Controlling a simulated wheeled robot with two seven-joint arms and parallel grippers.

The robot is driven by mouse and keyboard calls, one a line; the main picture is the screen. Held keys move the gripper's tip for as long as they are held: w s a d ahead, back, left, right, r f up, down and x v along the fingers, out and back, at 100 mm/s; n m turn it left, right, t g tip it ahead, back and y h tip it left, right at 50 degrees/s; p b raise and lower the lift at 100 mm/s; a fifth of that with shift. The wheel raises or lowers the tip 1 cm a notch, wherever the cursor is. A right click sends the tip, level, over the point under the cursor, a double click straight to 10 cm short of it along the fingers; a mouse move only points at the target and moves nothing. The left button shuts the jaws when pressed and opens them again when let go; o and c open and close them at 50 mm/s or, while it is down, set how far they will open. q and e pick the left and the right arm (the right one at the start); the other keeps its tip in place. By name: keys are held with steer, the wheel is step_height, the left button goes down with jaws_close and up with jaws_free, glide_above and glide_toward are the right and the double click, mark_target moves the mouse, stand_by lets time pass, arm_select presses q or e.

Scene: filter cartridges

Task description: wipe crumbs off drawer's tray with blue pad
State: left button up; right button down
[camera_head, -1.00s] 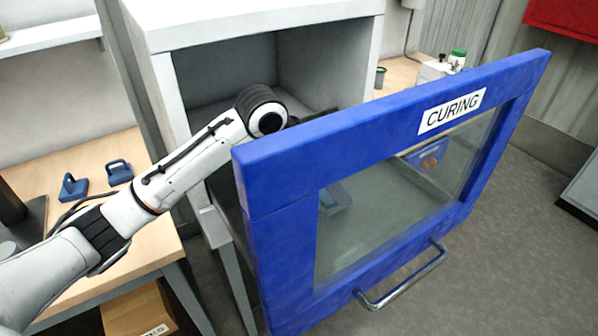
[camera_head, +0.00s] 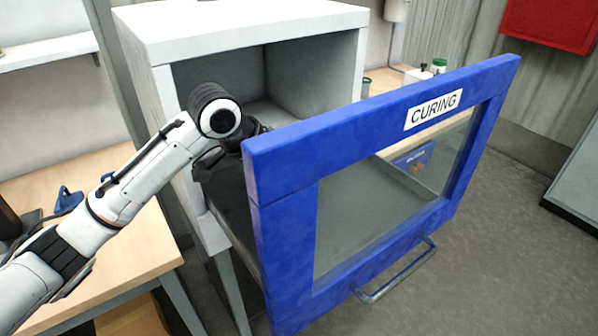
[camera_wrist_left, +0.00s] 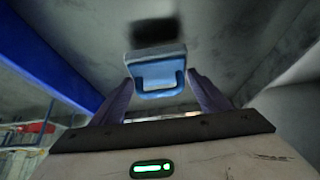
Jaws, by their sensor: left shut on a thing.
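The blue pad (camera_wrist_left: 158,72), a flat block with a loop handle, is in the left wrist view. My left gripper (camera_wrist_left: 160,92) is shut on its handle. The drawer is pulled out of the white cabinet. A strip of its dark grey tray (camera_head: 233,205) shows left of the front. A grey surface with a dark patch lies beyond the pad in the wrist view. I cannot make out crumbs. My right gripper is out of view.
The white cabinet (camera_head: 240,22) stands open behind the drawer. A wooden table (camera_head: 125,225) at left holds another blue handled item (camera_head: 68,200). The drawer front has a glass window and a metal handle (camera_head: 395,275). Open floor lies at right.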

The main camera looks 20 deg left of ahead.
arm_select(q)
steer(key=shift+r, duration=2.55)
steer(key=shift+r, duration=0.1)
